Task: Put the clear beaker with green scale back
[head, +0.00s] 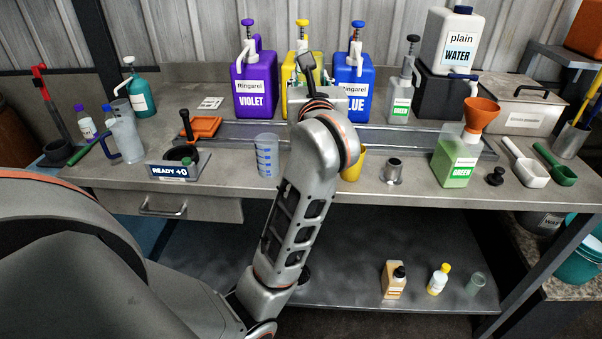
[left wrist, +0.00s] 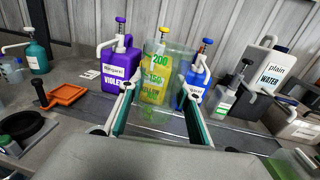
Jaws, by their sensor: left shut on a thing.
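The clear beaker with green scale (left wrist: 157,80) shows in the left wrist view, with green marks such as 200 and 150. It is between the two fingers of my left gripper (left wrist: 160,105), which is shut on it. The yellow jug (left wrist: 155,62) shows through its clear wall. In the head view my left gripper (head: 318,92) is over the back of the bench, in front of the yellow and blue jugs. My arm and gripper hide most or all of the beaker there. My right gripper is not in view.
A beaker with blue scale (head: 266,158) stands left of my arm. A yellow cup (head: 352,164) and a steel cup (head: 393,170) stand to its right. Violet (head: 254,98) and blue (head: 353,85) jugs stand behind. A green-labelled container with orange funnel (head: 457,160) is at right.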

